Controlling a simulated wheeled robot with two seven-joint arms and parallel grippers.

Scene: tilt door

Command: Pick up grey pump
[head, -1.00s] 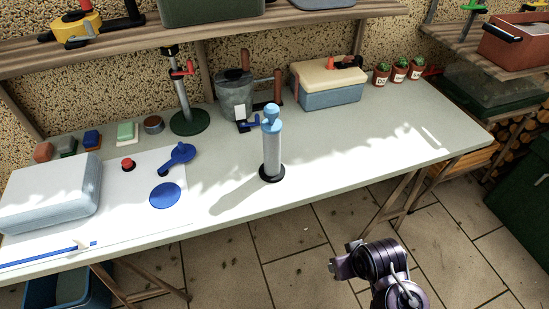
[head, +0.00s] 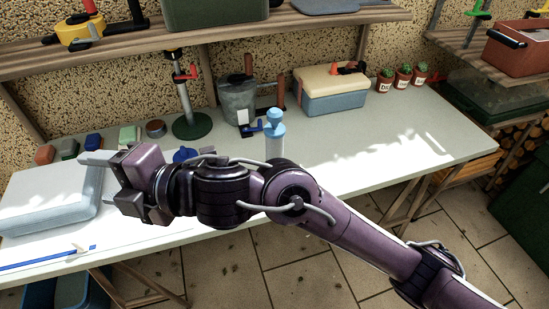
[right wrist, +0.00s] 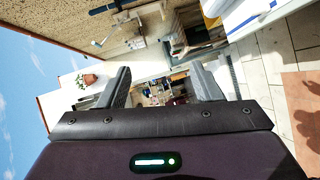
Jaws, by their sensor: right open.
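The grey pump (head: 274,146) stands upright on the light workbench, with a grey cylinder and a light blue top. Its lower part and base are hidden behind my right arm. My right gripper (head: 100,178) is open and empty, pointing left above the grey box at the left end of the bench, well left of the pump. In the right wrist view the two fingers (right wrist: 160,85) are spread apart with nothing between them, and the pump does not show there. My left gripper is not in view.
The workbench (head: 400,135) holds a pale grey box (head: 40,200), a green-based stand (head: 190,125), a metal bucket (head: 238,100), a blue toolbox with cream lid (head: 330,95) and small cactus pots (head: 403,77). A shelf (head: 130,40) runs above. The bench's right part is clear.

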